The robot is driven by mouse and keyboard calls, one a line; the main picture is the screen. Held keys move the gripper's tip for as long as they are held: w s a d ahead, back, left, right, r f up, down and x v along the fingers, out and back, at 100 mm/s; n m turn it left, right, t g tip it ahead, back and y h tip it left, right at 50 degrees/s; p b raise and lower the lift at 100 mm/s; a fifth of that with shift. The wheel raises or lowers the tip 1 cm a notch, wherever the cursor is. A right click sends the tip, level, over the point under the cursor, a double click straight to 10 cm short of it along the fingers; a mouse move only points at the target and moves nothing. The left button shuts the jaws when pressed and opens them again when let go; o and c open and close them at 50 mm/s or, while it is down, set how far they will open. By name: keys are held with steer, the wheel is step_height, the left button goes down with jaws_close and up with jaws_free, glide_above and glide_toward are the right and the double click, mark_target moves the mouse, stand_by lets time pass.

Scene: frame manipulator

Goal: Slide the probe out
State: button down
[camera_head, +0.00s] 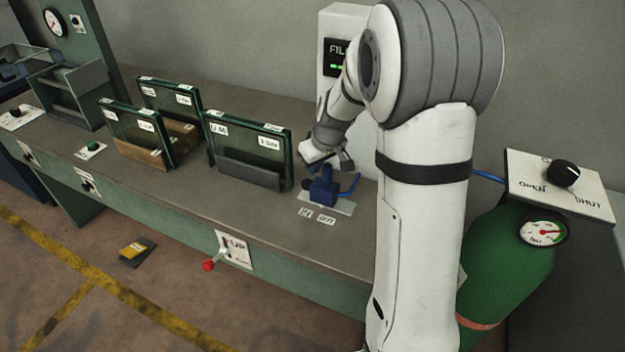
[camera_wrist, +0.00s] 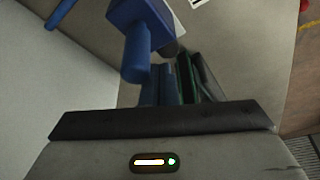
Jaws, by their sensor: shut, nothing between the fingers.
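A blue fixture (camera_head: 322,190) stands on a light plate (camera_head: 338,208) near the bench's right end, with two small labels in front. In the wrist view its blue block (camera_wrist: 140,12) is at the top, with a blue cylinder (camera_wrist: 137,52) sticking out toward my gripper. A dark round end (camera_wrist: 172,48) shows beside the cylinder. I cannot tell which part is the probe. My gripper (camera_head: 328,163) is shut and empty, just above and behind the fixture in the head view. Whether it touches the fixture is unclear.
Green-framed panels (camera_head: 250,143) stand left of the fixture, close to my gripper. A white cabinet (camera_head: 332,40) is behind. A blue cable (camera_head: 487,177) runs toward a green cylinder (camera_head: 500,262) with a gauge at right. The bench front beside the fixture is clear.

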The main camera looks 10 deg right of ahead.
steer(key=shift+s+d+b, duration=0.4)
steer(key=shift+s+d, duration=0.15)
steer(key=shift+d, duration=0.15)
steer(key=shift+w+a, duration=0.1)
step_height(320, 180, up, 8)
steer(key=s+a+p, duration=0.2)
steer(key=p, duration=0.2)
steer(key=shift+s, duration=0.35)
stand_by(0.3)
stand_by(0.4)
